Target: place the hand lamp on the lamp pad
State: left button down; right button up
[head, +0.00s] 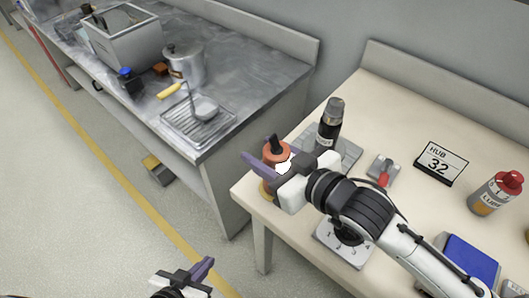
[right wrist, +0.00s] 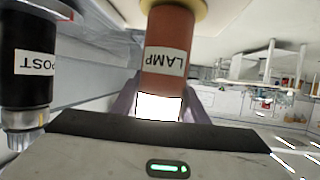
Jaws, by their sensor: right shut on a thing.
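The hand lamp (head: 277,152) has an orange body, a black top and a yellow end. It stands roughly upright over the near left corner of the cream table. My right gripper (head: 266,168) is shut on it, hiding part of its body. In the right wrist view the lamp (right wrist: 168,55) appears upside down, with its LAMP label between the purple fingers. I cannot tell whether its base touches the table. A grey plate (head: 350,154) lies just behind it; I cannot tell whether this is the lamp pad. My left gripper (head: 205,272) is at the bottom, apart from everything, its jaw unclear.
A black POST cylinder (head: 330,122) stands on the grey plate, close to the lamp. A red-handled block (head: 383,170), a HUB 32 sign (head: 440,164), a numbered plate (head: 345,246) and a bottle (head: 495,194) are further right. A steel counter (head: 235,75) is across a gap.

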aim_at(286, 166)
jog(key=shift+f, duration=0.15)
jog(key=o, duration=1.2)
jog(key=shift+r, duration=0.25)
jog(key=v, duration=1.2)
jog(key=shift+f, duration=0.1)
